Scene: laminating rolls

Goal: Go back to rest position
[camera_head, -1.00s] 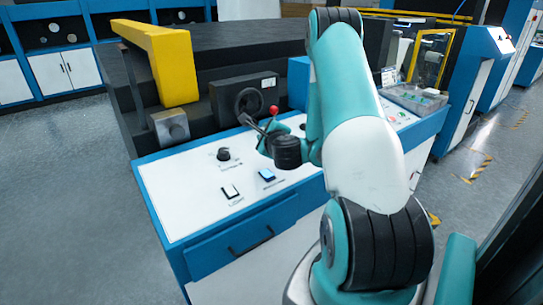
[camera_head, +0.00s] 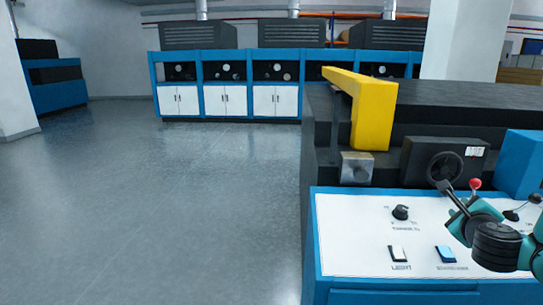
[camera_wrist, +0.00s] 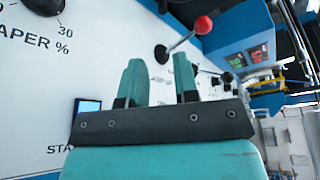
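My gripper (camera_wrist: 160,82) shows in the wrist view with its two teal fingers apart and nothing between them. In the head view my gripper (camera_head: 458,206) is at the right, in front of the white control panel (camera_head: 350,225). A red-knobbed lever (camera_head: 475,184) stands just behind it; it also shows in the wrist view (camera_wrist: 203,25), beyond the fingertips. I cannot tell how close the fingers are to the panel. Most of my arm is outside the head view.
The panel carries a black knob (camera_head: 400,212), a white switch (camera_head: 398,253) and a blue switch (camera_head: 446,254). Behind it are a handwheel (camera_head: 445,168) and a yellow arm (camera_head: 372,112). Blue-and-white cabinets (camera_head: 225,98) line the back. Open grey floor (camera_head: 170,200) lies left.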

